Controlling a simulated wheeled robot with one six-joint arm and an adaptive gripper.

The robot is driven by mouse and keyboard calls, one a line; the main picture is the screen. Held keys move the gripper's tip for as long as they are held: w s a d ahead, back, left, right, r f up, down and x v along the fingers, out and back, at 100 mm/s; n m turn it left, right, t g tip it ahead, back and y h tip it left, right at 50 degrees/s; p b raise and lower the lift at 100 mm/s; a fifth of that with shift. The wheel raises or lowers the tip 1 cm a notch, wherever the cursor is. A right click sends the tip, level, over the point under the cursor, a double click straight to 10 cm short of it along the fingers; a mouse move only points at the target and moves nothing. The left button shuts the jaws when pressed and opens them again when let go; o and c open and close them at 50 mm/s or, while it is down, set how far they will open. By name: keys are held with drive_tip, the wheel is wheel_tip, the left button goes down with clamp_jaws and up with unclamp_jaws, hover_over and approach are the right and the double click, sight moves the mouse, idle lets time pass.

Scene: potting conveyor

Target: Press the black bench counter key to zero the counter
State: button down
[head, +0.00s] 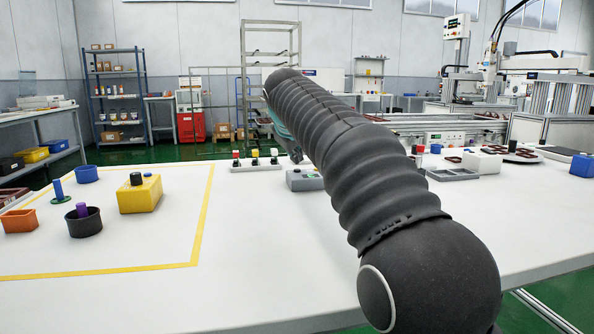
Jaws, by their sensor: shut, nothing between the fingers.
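A small grey box (305,181) with keys on its top stands on the white table, just left of my arm. It looks like the bench counter, but its keys are too small to tell apart and I cannot make out a black one. My gripper (294,152) shows only in part behind my arm, pointing down above the box's back edge. It is shut and empty. I cannot tell whether it touches the box. A yellow box (140,197) with a black button (136,179) on top stands at the left.
A white strip (256,164) with several coloured knobs lies left of the grey box. A grey tray (452,174) lies right of my arm. The front middle table is clear.

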sight(296, 170)
drive_tip(key=shift+f, duration=0.1)
idle(0.3)
drive_tip(key=shift+f, duration=0.3)
drive_tip(key=shift+f+b, duration=0.4)
drive_tip(key=shift+f, duration=0.05)
idle(0.7)
drive_tip(key=shift+r, duration=0.1)
drive_tip(key=shift+r+p, duration=0.75)
drive_tip(key=shift+p, duration=0.2)
wheel_tip(296, 170, up, 3)
drive_tip(key=p, duration=0.3)
drive_tip(key=shift+r+p, duration=0.45)
drive_tip(key=shift+r, duration=0.55)
